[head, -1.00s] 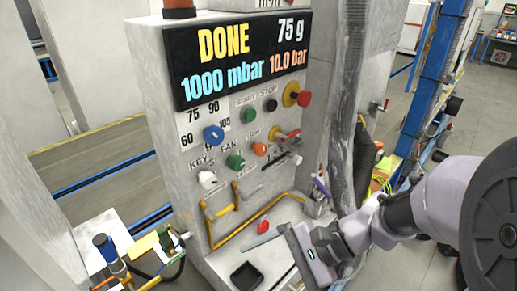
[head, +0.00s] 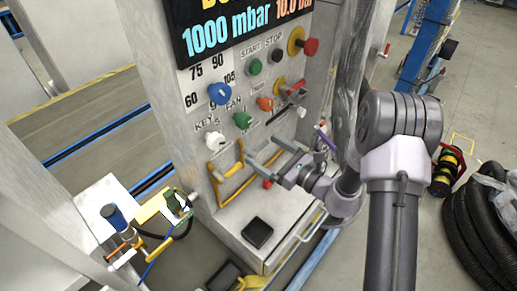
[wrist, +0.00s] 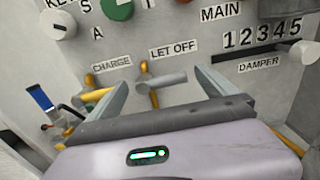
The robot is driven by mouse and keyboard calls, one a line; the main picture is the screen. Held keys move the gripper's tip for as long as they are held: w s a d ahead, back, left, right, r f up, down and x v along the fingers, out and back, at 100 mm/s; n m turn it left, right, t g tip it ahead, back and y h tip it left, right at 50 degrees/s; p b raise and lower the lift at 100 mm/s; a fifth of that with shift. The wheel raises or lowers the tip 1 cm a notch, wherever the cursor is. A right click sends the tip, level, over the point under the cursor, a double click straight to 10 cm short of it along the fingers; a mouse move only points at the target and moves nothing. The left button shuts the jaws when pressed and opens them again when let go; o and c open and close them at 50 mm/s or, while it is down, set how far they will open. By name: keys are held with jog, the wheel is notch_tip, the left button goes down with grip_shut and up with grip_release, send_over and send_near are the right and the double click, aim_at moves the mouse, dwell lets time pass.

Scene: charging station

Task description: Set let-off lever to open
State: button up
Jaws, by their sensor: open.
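The let-off lever (wrist: 168,79) is a grey handle on a yellow pipe, under the LET OFF label (wrist: 174,50) in the wrist view. Its handle points right, roughly level. My gripper (wrist: 161,78) is open, with one finger on each side of the lever in that view. I cannot tell whether either finger touches it. In the head view my gripper (head: 262,150) faces the lower front panel, and its fingers partly cover the let-off lever area.
The DAMPER slot (wrist: 262,62) lies right of my right finger. Knobs, including a green one (head: 242,120) and a white one (head: 215,140), stick out above. A black tray (head: 257,232) sits on the ledge below.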

aim_at(259, 147)
jog(key=shift+x, duration=1.65)
jog(key=c, duration=2.1)
